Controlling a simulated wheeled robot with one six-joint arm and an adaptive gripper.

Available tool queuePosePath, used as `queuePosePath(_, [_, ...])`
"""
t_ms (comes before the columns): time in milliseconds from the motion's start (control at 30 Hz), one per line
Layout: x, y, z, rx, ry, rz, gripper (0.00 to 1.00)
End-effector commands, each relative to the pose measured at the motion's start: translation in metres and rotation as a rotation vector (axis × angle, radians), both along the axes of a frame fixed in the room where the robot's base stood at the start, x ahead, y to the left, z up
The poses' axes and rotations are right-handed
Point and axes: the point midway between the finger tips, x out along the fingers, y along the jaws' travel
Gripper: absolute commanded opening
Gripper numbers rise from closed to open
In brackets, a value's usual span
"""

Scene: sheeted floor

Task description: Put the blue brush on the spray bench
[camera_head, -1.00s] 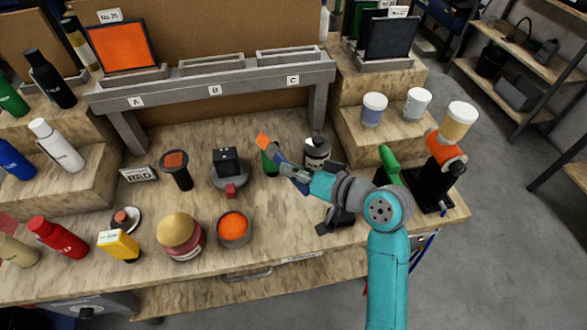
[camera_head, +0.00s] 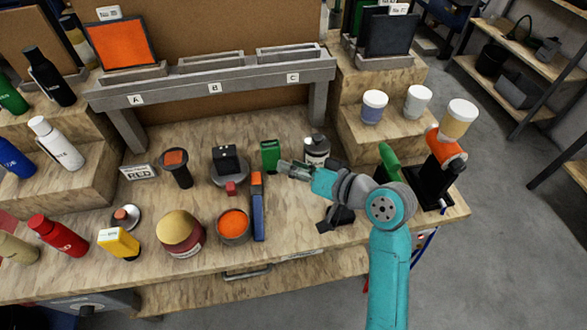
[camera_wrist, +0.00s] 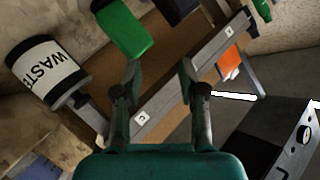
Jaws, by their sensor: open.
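The blue brush (camera_head: 258,217), with a blue handle and an orange end, rests on the wooden bench (camera_head: 300,217), just right of an open tin of orange paint (camera_head: 233,226). My gripper (camera_head: 284,168) is open and empty, above the bench to the upper right of the brush and apart from it. In the wrist view my gripper (camera_wrist: 160,75) shows both fingers spread with nothing between them. I do not make out the brush in that view.
A green container (camera_head: 270,155) stands close beyond my fingertips, and a WASTE canister (camera_head: 316,151) stands just beyond my wrist. A grey lettered rack (camera_head: 214,87) spans the back. Bottles and cans crowd the left. Bare bench lies right of the brush.

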Motion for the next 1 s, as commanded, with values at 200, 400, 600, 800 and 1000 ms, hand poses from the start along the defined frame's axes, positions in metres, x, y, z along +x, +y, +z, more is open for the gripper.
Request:
queuePosePath(200, [-0.022,-0.037,0.011,-0.001,0.002,-0.007,0.41])
queuePosePath(400, [-0.044,-0.068,0.023,-0.002,0.003,-0.006,0.41])
queuePosePath(600, [-0.057,-0.087,0.03,-0.001,0.002,-0.003,0.41])
queuePosePath(800, [-0.062,-0.093,0.033,-0.001,0.002,-0.001,0.41])
queuePosePath(1000, [-0.062,-0.093,0.033,-0.001,0.003,-0.001,0.41])
